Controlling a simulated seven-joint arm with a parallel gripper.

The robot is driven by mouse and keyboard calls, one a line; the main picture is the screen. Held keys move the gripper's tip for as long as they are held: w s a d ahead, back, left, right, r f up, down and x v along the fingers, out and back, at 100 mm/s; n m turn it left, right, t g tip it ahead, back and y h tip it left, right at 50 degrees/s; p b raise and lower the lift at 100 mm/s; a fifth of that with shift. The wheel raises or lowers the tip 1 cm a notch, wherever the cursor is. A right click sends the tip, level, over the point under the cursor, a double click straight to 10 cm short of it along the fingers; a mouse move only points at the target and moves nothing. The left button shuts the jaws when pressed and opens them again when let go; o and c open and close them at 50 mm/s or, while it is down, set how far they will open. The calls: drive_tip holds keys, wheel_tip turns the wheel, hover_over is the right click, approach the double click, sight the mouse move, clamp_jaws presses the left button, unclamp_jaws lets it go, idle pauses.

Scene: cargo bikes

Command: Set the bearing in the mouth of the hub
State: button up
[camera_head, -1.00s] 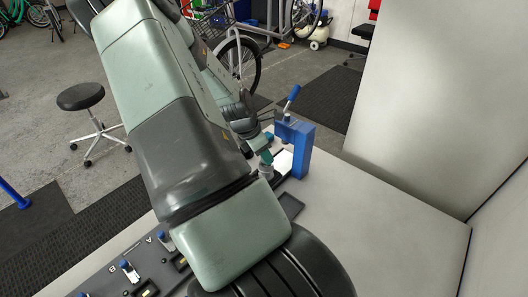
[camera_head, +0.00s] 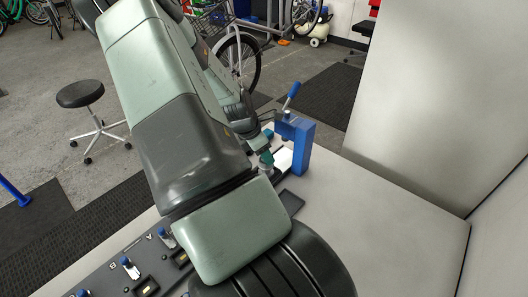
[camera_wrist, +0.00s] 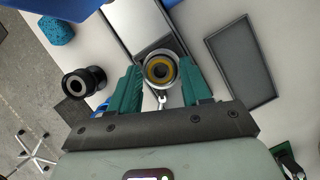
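My gripper (camera_wrist: 161,66) has two teal fingers, one on each side of a round bearing (camera_wrist: 160,69) with a yellowish ring and dark centre. The fingertips appear to close on its rim. A silvery rim shows around the bearing in the wrist view and seems to be the hub. In the head view a short grey cylinder, the hub (camera_head: 266,170), stands upright right below my gripper (camera_head: 266,158), beside the blue press. The bearing is hidden there by the fingers. I cannot tell whether the bearing touches the hub's mouth or hovers just above it.
The blue press (camera_head: 302,147) with its lever stands close behind and right of my gripper. A black flanged cylinder (camera_wrist: 80,82), a blue sponge-like block (camera_wrist: 57,30) and a shallow dark tray (camera_wrist: 243,62) lie around. The table's right side (camera_head: 380,220) is clear.

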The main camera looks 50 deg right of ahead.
drive_tip(key=shift+o, duration=1.4)
drive_tip(key=v, duration=1)
drive_tip(key=shift+r, duration=0.4)
drive_tip(key=shift+a, duration=0.2)
drive_tip(key=a+r+m+t+y, duration=0.45)
drive_tip(key=a+r+m, duration=0.25)
drive_tip(key=a+r, duration=1.1)
drive_tip(key=s+a+r+m+t, duration=0.3)
drive_tip(key=s+a+r+m, duration=0.3)
drive_tip(key=s+a, duration=0.6)
drive_tip(key=shift+s+a+r, duration=0.35)
drive_tip(key=shift+a+r, duration=0.25)
drive_tip(key=shift+a, duration=0.35)
